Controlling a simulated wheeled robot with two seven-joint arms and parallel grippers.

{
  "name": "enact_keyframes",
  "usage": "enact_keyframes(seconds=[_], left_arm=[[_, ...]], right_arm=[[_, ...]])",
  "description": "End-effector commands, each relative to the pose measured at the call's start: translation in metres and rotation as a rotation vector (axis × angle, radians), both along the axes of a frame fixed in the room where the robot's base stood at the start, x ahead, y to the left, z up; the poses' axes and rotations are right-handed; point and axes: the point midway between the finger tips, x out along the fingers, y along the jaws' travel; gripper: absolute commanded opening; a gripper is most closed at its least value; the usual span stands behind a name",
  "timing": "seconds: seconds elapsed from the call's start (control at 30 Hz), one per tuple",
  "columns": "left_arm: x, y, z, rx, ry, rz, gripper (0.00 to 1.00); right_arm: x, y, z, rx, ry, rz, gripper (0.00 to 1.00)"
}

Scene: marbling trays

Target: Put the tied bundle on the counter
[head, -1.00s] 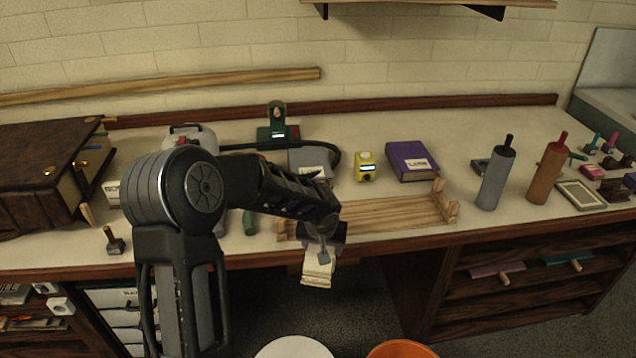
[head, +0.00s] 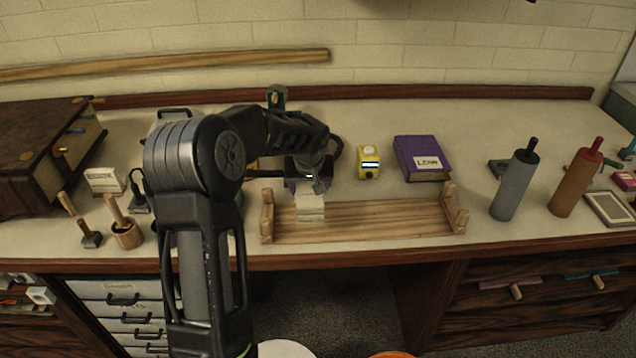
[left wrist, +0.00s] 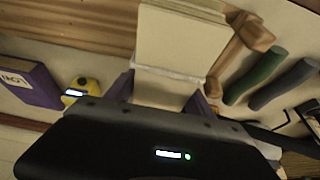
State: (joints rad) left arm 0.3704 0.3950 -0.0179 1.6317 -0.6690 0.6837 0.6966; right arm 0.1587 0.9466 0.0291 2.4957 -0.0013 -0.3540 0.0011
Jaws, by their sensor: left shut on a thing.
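The tied bundle (head: 311,208) is a cream stack of flat pieces. In the left wrist view the bundle (left wrist: 182,40) has a pale band around it near my fingers. My left gripper (head: 308,187) is shut on it; its purple fingers also show in the left wrist view (left wrist: 165,92). The bundle hangs over the left part of a wooden rack (head: 390,222) on the counter (head: 370,110). I cannot tell whether it touches the rack. My right gripper is not in view.
A yellow device (head: 369,162) and a purple book (head: 421,158) stand behind the rack. Grey (head: 514,187) and brown (head: 575,184) rollers stand to its right. A wooden pot (head: 126,235) and a big brown book (head: 40,150) are at left. The counter behind the purple book is clear.

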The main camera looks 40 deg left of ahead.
Motion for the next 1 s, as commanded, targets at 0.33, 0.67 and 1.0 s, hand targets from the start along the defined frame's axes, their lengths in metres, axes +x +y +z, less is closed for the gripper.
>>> enact_keyframes(seconds=[0.33,0.67,1.0], left_arm=[[0.001,0.000,0.000,0.001,-0.002,-0.001,0.00],[0.000,0.000,-0.020,0.001,0.000,-0.002,0.00],[0.000,0.000,-0.055,0.001,-0.001,-0.002,0.00]], right_arm=[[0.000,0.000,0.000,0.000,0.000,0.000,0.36],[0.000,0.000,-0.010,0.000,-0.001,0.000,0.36],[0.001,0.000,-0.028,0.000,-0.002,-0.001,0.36]])
